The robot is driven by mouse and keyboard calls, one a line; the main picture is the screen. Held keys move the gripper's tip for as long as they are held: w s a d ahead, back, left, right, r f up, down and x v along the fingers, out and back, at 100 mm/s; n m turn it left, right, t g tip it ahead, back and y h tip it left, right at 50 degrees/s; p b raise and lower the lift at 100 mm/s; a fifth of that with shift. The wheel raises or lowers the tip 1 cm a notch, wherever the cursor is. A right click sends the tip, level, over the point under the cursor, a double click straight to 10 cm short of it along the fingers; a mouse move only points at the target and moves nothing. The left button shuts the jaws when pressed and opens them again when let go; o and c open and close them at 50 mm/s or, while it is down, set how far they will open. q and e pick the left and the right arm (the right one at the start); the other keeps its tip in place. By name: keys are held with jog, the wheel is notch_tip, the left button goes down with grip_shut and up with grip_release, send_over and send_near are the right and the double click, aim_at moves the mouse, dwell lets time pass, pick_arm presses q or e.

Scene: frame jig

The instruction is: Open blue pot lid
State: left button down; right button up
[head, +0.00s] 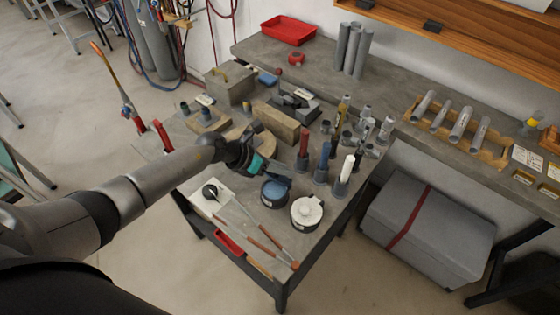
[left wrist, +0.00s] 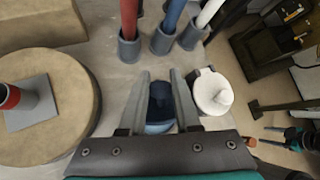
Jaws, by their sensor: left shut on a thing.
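The blue pot (head: 275,192) stands on the grey workbench, left of a pot with a white lid (head: 307,210). My left gripper (head: 283,177) reaches over the blue pot from the upper left, its fingers at the pot's top. In the left wrist view, the fingers (left wrist: 160,76) stand on either side of the blue lid (left wrist: 158,127). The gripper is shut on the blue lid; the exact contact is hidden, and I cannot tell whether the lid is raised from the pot.
The white-lidded pot (left wrist: 211,92) is close to the right finger. Red, blue and white rods stand in grey holders (left wrist: 164,42) beyond the fingertips. A round tan block (left wrist: 70,120) lies to the left. Long thin tools (head: 262,228) lie near the bench's front edge.

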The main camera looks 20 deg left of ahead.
pick_arm(q)
jog(key=shift+w+d+r+g+y+p, duration=0.35)
jog(key=shift+w+g+p, duration=0.2)
jog(key=shift+g, duration=0.15)
jog(key=shift+w+f+g, duration=0.1)
jog(key=shift+w+g, duration=0.15)
jog(key=shift+g, duration=0.05)
jog(key=g+b, duration=0.1)
jog(key=b, duration=0.2)
jog(key=w+f+n+g+y+b, duration=0.1)
jog(key=g+b, duration=0.1)
jog(key=b, duration=0.1)
jog(key=w+d+g+y+b, duration=0.1)
jog(key=g+b, duration=0.1)
jog(key=b, duration=0.2)
jog(key=shift+w+f+n, duration=0.25)
jog(key=shift+n, duration=0.05)
jog(key=shift+w+g+y+b, duration=0.25)
jog(key=shift+g+b, duration=0.25)
jog(key=shift+b, duration=0.6)
pick_arm(e)
notch_tip(320, 180, down, 10)
jog(key=w, duration=0.1)
jog(key=shift+d+f, duration=0.2)
jog(key=shift+d, duration=0.1)
pick_arm(q)
jog(key=c, duration=0.6)
grip_release()
jog(key=shift+r, duration=0.25)
